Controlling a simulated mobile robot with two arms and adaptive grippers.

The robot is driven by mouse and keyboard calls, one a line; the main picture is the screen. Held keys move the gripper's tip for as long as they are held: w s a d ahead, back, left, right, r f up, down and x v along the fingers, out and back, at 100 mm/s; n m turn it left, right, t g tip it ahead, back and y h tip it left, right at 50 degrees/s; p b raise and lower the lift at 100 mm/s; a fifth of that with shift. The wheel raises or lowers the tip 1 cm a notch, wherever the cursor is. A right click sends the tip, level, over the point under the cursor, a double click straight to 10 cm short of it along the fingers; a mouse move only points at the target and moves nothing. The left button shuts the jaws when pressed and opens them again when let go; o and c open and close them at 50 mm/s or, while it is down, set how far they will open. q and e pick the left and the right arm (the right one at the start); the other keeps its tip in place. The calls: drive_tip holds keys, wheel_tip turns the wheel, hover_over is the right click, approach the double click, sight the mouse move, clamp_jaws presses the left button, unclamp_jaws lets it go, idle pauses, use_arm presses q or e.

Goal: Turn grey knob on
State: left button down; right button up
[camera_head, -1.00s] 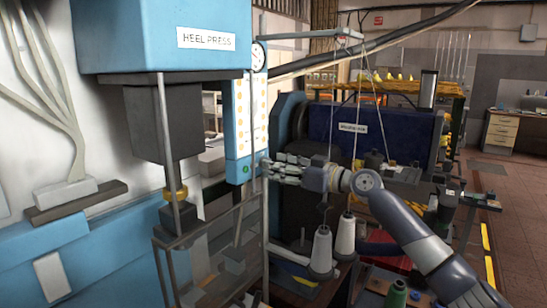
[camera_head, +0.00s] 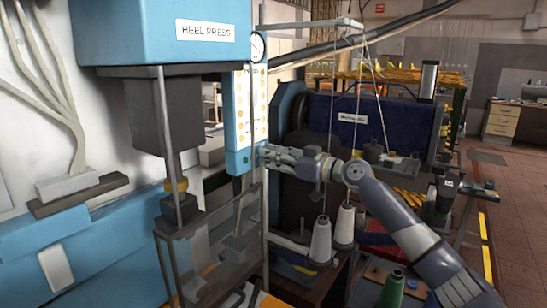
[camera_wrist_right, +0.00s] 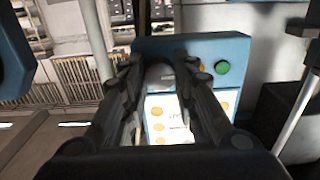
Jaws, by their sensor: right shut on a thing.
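The grey knob (camera_wrist_right: 160,75) sits on the blue control panel (camera_wrist_right: 195,45), beside a green button (camera_wrist_right: 222,67) in the right wrist view. My right gripper (camera_wrist_right: 160,62) has its two dark fingers on either side of the knob and is shut on it. In the head view the right gripper (camera_head: 262,153) reaches from the right to the lower edge of the panel (camera_head: 238,110); its fingers hide the knob there. The green button also shows in the head view (camera_head: 245,160). Whether the knob is turned cannot be told. My left gripper is not in view.
The heel press (camera_head: 160,35) stands at left, with a metal guard frame (camera_head: 215,235) below the panel. Open floor lies at far right.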

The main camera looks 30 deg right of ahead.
drive_tip(key=shift+m, duration=0.3)
drive_tip(key=shift+r+m+p, duration=0.15)
drive_tip(key=shift+m+p, duration=2.9)
drive_tip(key=shift+m, duration=5.75)
drive_tip(key=o, duration=1)
drive_tip(key=shift+o, duration=0.2)
drive_tip(key=v, duration=1.2)
